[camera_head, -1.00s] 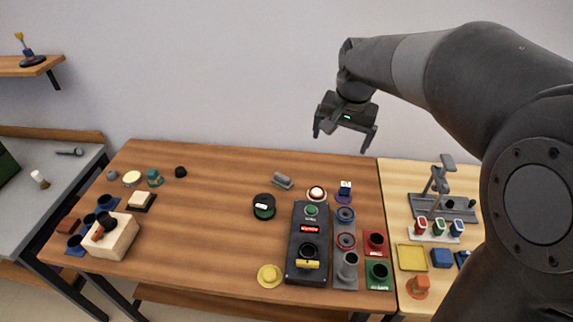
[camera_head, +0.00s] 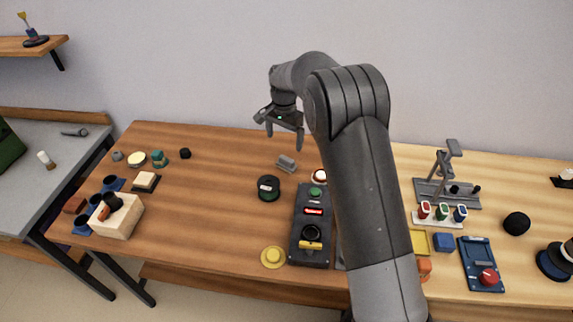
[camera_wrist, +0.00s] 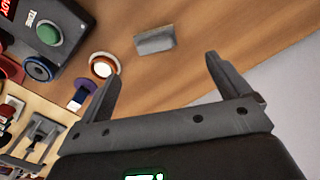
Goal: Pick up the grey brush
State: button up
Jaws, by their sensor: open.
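The grey brush (camera_head: 286,163) appears as a small grey block lying on the brown wooden table, toward its back edge. In the wrist view the brush (camera_wrist: 155,40) lies beyond my fingertips, roughly between their lines and nearer the left finger. My gripper (camera_head: 284,138) is above the back of the table, a little behind and above the brush, pointing down. In the wrist view my gripper (camera_wrist: 162,72) has its two fingers wide apart with nothing between them. The brush is fully visible in both views and is not touched.
A black round tin (camera_head: 269,188) stands in front of the brush. A red-and-white button (camera_head: 319,176) and a black control box (camera_head: 311,228) are to its right. The table left of the brush is mostly clear. My arm hides part of the table's right side.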

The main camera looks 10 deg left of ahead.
aim_at(287, 158)
notch_tip(287, 158, down, 5)
jog(key=shift+f, duration=0.2)
jog(key=f, duration=0.2)
jog(key=d+f, duration=0.1)
jog(key=f, duration=0.2)
jog(key=shift+f, duration=0.1)
jog(key=c, duration=1.1)
